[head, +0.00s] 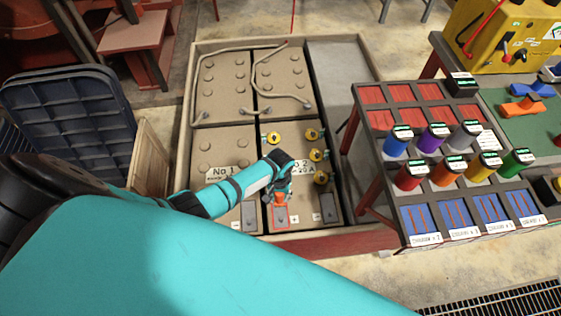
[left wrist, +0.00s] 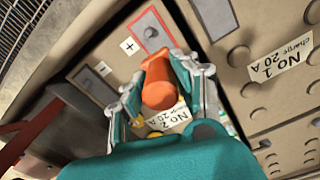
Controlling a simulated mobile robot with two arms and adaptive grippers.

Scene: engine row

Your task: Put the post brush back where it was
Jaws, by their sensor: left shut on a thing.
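My left gripper (head: 281,196) is shut on an orange cylindrical tool, which I take to be the post brush (head: 280,199). In the left wrist view the orange body (left wrist: 158,86) sits between the fingers of the left gripper (left wrist: 157,90). The brush is at the plus post of battery No 2 (head: 238,140), by the red-outlined square (head: 281,217). Its lower end is hidden, so I cannot tell whether it touches the post. My right gripper is not in view.
A rack (head: 395,163) with several coloured cylinders stands right of the battery tray (head: 345,65). Beyond it, a green-topped table (head: 510,127) holds an orange item (head: 522,107), a blue item (head: 520,90) and a yellow machine (head: 500,40). Yellow caps (head: 316,155) stand on battery No 2.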

